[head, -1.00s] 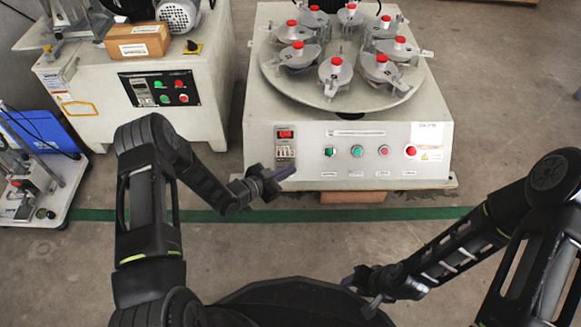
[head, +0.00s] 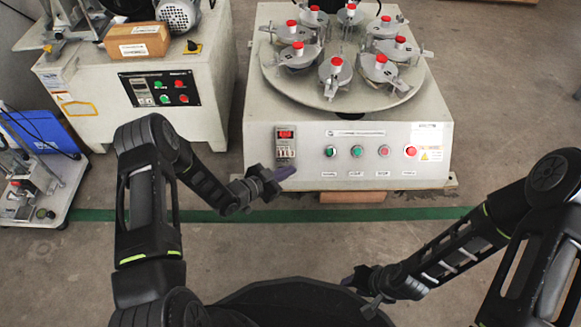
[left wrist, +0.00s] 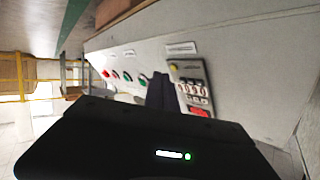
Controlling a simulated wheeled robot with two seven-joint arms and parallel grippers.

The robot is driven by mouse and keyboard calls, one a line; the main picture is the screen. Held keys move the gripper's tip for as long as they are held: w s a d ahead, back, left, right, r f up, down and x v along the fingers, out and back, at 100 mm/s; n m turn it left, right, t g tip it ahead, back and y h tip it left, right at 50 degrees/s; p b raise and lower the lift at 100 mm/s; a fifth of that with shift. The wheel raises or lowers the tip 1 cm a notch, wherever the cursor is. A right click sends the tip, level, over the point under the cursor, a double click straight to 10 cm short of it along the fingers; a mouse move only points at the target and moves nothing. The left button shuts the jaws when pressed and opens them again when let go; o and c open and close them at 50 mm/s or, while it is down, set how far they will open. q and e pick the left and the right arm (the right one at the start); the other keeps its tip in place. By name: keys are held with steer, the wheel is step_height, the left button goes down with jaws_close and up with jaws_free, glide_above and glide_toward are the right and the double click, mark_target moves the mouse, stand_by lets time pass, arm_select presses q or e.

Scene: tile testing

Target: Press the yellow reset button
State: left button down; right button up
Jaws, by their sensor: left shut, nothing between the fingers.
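The yellow button (left wrist: 173,67) shows as a small dot at one end of the dark counter module in the left wrist view; I cannot make it out in the head view. The counter module (head: 285,143), with a red rocker switch at its top, sits at the left of the white machine's front panel. My left gripper (head: 283,173) is shut and empty, just in front of and below that module in the head view. Its dark fingers (left wrist: 163,92) appear beside the module in the left wrist view, apparently clear of the panel. My right gripper (head: 361,293) is open and empty, low and away from the machine.
The white machine (head: 231,175) carries a round table with several red-knobbed fixtures. Green and red buttons (head: 357,152) line its panel to the right of the module. Another machine (head: 210,120) stands at the left. The floor between is clear.

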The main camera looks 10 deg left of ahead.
stand_by(0.4)
arm_select(q)
steer(key=shift+w+a+f+b, duration=0.1)
steer(key=shift+w+f+b, duration=0.25)
steer(key=shift+b, duration=0.25)
steer(key=shift+w+f+b, duration=0.1)
steer(key=shift+w+b, duration=0.1)
steer(key=shift+b, duration=0.1)
stand_by(0.4)
steer(key=shift+s, duration=0.1)
steer(key=shift+s+r+p, duration=0.45)
steer(key=shift+p, duration=0.05)
stand_by(0.4)
steer(key=s+r+p, duration=0.1)
steer(key=s, duration=0.1)
steer(key=s+d+r+p, duration=0.1)
steer(key=r+p, duration=0.1)
steer(key=shift+s+r+p, duration=0.1)
steer(key=shift+s+p, duration=0.2)
steer(key=shift+s, duration=0.1)
